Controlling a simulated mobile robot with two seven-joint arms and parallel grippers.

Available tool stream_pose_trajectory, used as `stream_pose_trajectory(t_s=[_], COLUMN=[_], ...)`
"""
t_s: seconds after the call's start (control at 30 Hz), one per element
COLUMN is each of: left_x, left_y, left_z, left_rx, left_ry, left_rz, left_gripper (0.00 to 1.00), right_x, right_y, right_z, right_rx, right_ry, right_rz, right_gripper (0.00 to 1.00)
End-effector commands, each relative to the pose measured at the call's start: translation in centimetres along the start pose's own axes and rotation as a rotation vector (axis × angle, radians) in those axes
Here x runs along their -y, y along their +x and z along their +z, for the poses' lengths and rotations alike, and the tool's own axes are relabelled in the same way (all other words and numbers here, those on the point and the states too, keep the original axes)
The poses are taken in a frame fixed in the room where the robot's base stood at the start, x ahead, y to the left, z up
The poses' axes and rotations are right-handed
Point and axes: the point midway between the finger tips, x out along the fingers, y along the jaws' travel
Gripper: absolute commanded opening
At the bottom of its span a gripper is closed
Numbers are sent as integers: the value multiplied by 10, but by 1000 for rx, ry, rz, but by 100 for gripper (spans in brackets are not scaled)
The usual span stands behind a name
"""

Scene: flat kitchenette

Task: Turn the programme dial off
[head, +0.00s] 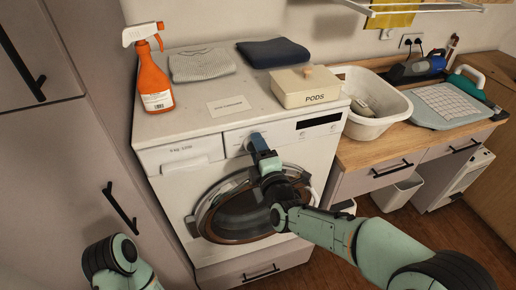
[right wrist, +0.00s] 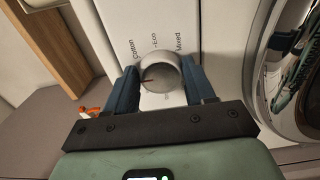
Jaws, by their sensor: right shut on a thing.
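The programme dial (right wrist: 160,73) is a round silver-grey knob with a reddish pointer line, on the white front panel of the washing machine (head: 187,131). The labels Cotton, Eco and Mixed are printed around it in the right wrist view. The pointer line lies toward the left of that picture, not clearly at a label. My right gripper (head: 257,143) is shut on the dial, with one blue finger on each side of it. In the head view the gripper largely hides the dial. Of my left arm only a link shows at the lower left; its gripper is out of view.
The round door (head: 240,212) is below the panel. On top are an orange spray bottle (head: 155,85), folded cloths (head: 273,52) and a PODS box (head: 306,87). A white basin (head: 372,104) stands on the wooden counter to the right.

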Motion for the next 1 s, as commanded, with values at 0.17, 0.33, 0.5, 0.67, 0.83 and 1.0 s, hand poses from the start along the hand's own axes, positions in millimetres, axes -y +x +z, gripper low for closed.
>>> stream_pose_trajectory(t_s=[0.17, 0.33, 0.5, 0.67, 0.83, 1.0], left_x=[0, 0, 0, 0, 0, 0], left_y=[-1, -1, -1, -1, -1, 1], left_z=[0, 0, 0, 0, 0, 0], left_rx=[0, 0, 0, 0, 0, 0], left_ry=[0, 0, 0, 0, 0, 0], left_rz=[0, 0, 0, 0, 0, 0], left_gripper=[0, 0, 0, 0, 0, 0], right_x=[-1, -1, -1, -1, 0, 0], right_y=[0, 0, 0, 0, 0, -6], right_z=[0, 0, 0, 0, 0, 0], right_rx=[0, 0, 0, 0, 0, -1], right_ry=[-23, -27, -26, -25, -24, -23], right_rz=[3, 3, 3, 2, 1, 0], right_gripper=[24, 24, 24, 77, 77, 77])
